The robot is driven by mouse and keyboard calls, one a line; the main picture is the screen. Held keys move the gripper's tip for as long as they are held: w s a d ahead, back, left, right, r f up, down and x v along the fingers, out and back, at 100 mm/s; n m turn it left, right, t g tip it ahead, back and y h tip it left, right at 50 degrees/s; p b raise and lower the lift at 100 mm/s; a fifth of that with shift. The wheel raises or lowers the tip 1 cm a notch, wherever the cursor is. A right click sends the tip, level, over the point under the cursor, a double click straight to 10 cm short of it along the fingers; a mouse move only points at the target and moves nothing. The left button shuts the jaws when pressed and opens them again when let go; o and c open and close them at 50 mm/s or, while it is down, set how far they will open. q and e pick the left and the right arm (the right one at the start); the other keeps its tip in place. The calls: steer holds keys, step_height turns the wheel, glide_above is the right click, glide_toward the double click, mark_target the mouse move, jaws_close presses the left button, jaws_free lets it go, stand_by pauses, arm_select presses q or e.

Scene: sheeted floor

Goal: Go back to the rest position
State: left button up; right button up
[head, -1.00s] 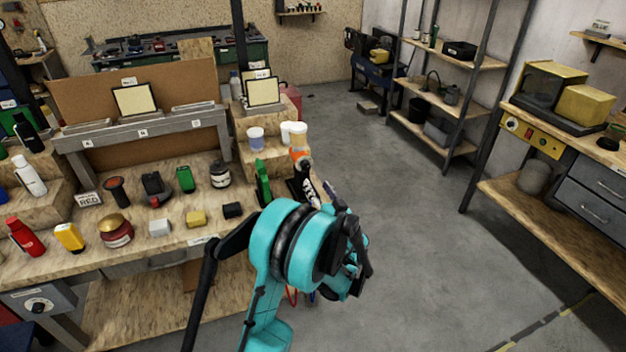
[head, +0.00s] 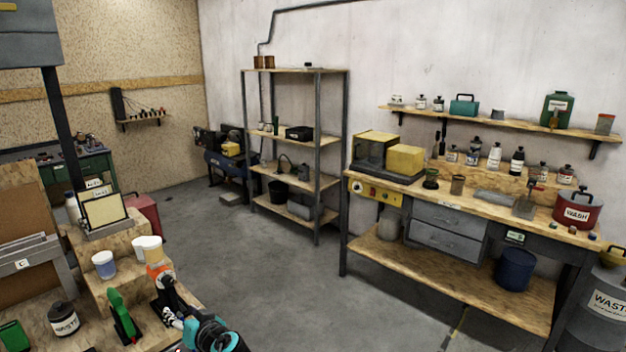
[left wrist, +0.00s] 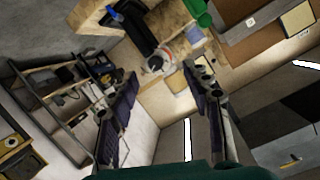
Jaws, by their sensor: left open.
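In the head view, only a small part of my left arm shows at the bottom edge, with the teal and dark left gripper (head: 190,326) beside the corner of the workbench. In the left wrist view, its two dark fingers (left wrist: 158,92) stand wide apart. Nothing is held between them; a bench and small items show beyond the gap. An orange and black item (head: 160,286) stands on the bench close to the gripper; whether they touch I cannot tell. My right gripper is in neither view.
A stepped wooden workbench (head: 112,246) with cups, a jar and a green tool (head: 122,315) is at left. A metal shelf rack (head: 318,155) stands by the back wall. Another bench (head: 450,206) is at right. The grey floor (head: 265,280) between is clear.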

arm_select(q)
steer(key=s+d+f+m+g+h, duration=0.1)
steer(key=s+d+m+h, duration=0.1)
steer(key=s+d+h, duration=0.3)
steer(key=s+d+f+m+g+h, duration=0.1)
steer(key=s+d+h, duration=0.5)
steer(key=s+d, duration=0.6)
steer(key=s+f+m, duration=0.1)
steer(key=s+m, duration=0.1)
steer(key=s, duration=0.6)
steer(key=shift+s+d+g, duration=0.2)
steer(key=shift+s+g, duration=0.1)
